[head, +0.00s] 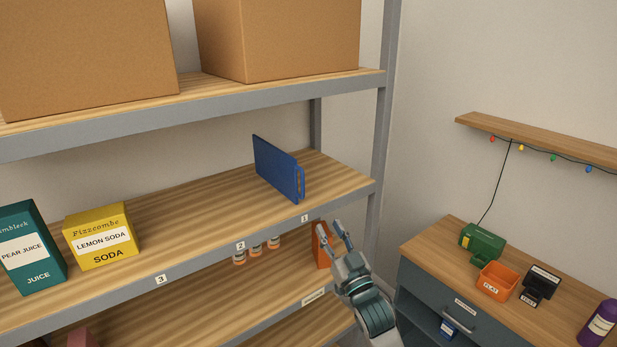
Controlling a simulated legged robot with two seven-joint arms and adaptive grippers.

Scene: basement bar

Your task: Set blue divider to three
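The blue divider (277,167) stands upright on the middle shelf (205,215), near its right end and close to label 1 (304,218). Label 2 (240,246) and label 3 (161,280) follow to the left along the shelf's front edge. My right gripper (334,228) is in front of the shelf edge, below and to the right of the divider and apart from it. Its two fingers point up and are spread with nothing between them. My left gripper is not in view.
A yellow lemon soda box (100,237) and a teal pear juice box (32,250) stand on the left of the middle shelf. Cardboard boxes (277,40) fill the upper shelf. An orange item (321,250) and small bottles (256,251) show below. A cabinet (440,297) stands at right.

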